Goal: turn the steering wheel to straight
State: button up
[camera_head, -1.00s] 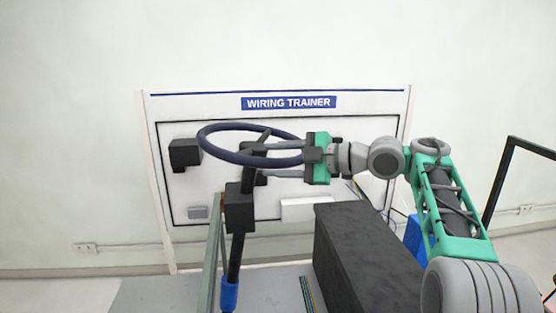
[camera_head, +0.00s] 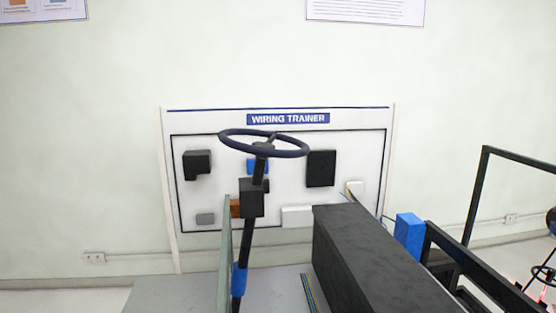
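The steering wheel (camera_head: 303,152) is a dark ring with a dark hub and spokes. It sits on top of a black steering column (camera_head: 245,238) left of the picture's middle, in front of the wiring board. The wheel is seen nearly edge-on from slightly above, so its exact turn angle is hard to tell. Nothing touches the wheel. My gripper and arm are not in view.
The wiring trainer board (camera_head: 282,108) stands against the wall behind the wheel. A long black box (camera_head: 365,265) lies to the right of the column. A blue block (camera_head: 409,236) and a black frame (camera_head: 468,262) are further right. Space around the wheel looks clear.

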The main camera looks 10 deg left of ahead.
aim_at(259, 148)
jog(key=z, duration=0.4)
jog(key=k, duration=0.95)
jog(key=u, duration=0.5)
jog(key=i, duration=0.75)
jog(key=u, duration=0.55)
